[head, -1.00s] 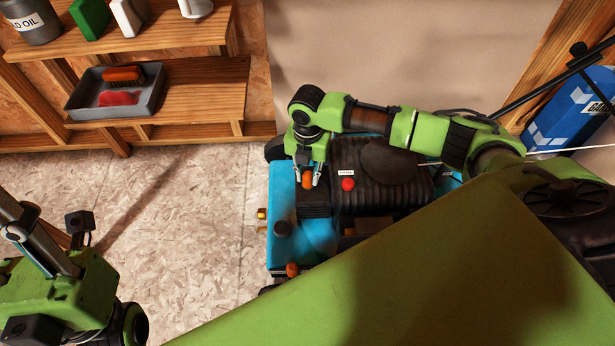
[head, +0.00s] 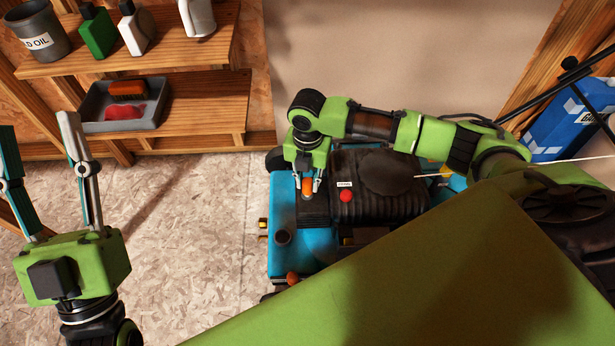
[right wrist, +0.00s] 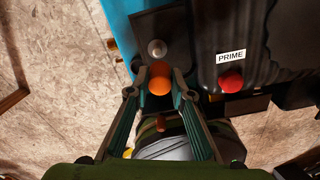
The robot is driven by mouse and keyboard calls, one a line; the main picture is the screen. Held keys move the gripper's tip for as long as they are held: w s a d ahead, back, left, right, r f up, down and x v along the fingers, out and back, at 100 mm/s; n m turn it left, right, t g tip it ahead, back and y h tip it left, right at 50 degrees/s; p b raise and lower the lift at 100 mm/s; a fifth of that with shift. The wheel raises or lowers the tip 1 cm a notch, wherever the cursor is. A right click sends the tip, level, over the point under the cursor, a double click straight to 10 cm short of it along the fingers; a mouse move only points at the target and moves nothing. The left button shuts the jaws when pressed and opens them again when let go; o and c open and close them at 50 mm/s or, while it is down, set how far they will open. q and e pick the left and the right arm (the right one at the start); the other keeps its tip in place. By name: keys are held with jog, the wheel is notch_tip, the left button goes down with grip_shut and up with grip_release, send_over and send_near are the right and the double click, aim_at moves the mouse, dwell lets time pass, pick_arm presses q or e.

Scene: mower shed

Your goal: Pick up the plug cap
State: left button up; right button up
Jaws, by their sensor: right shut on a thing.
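The plug cap (head: 307,187) is a small orange piece at the left part of the blue and black mower. It also shows in the right wrist view (right wrist: 159,79), between the two fingertips. My right gripper (head: 307,184) points down and is shut on it. I cannot tell whether the cap is clear of the engine. A small grey round knob (right wrist: 157,48) is just beyond the cap. My left gripper (head: 38,130) is over the floor at the far left, fingers wide apart, pointing up the picture and empty.
A red primer button (head: 346,196) beside a PRIME label is close to the right of the gripper. The black engine cover (head: 365,190) lies under my right forearm. Wooden shelves (head: 200,105) hold bottles and a grey tray (head: 90,108). Floor left of the mower is clear.

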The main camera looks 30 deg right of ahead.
pick_arm(q)
jog(key=w+a+f+g+y+p, duration=0.1)
jog(key=w+f+g+y+p, duration=0.1)
jog(key=f+g, duration=0.6)
jog(key=w+f+g+y+p, duration=0.2)
jog(key=w+f+g, duration=0.1)
jog(key=f, duration=0.9)
jog(key=s+a+f+g+y+p, duration=0.1)
jog(key=s+a+f+g+p, duration=0.1)
jog(key=s+f+g, duration=0.2)
jog(key=s+a+f+g+y+p, duration=0.1)
jog(key=s+a+f+g+p, duration=0.1)
jog(key=s+f, duration=0.5)
jog(key=s+a+f+n+g+p, duration=0.1)
jog(key=s+a+f+g+p, duration=0.1)
jog(key=s+f+g, duration=0.3)
jog(key=shift+s+a+f+g+y+p, duration=0.2)
jog(key=shift+s+a+g+y+p, duration=0.15)
jog(key=shift+s+p, duration=0.3)
pick_arm(e)
jog(key=s+a+r, duration=0.5)
jog(key=s+r, duration=0.6)
jog(key=r, duration=0.1)
jog(key=shift+a, duration=0.2)
pick_arm(q)
jog(key=shift+w+d, duration=0.1)
pick_arm(e)
jog(key=shift+f, duration=0.1)
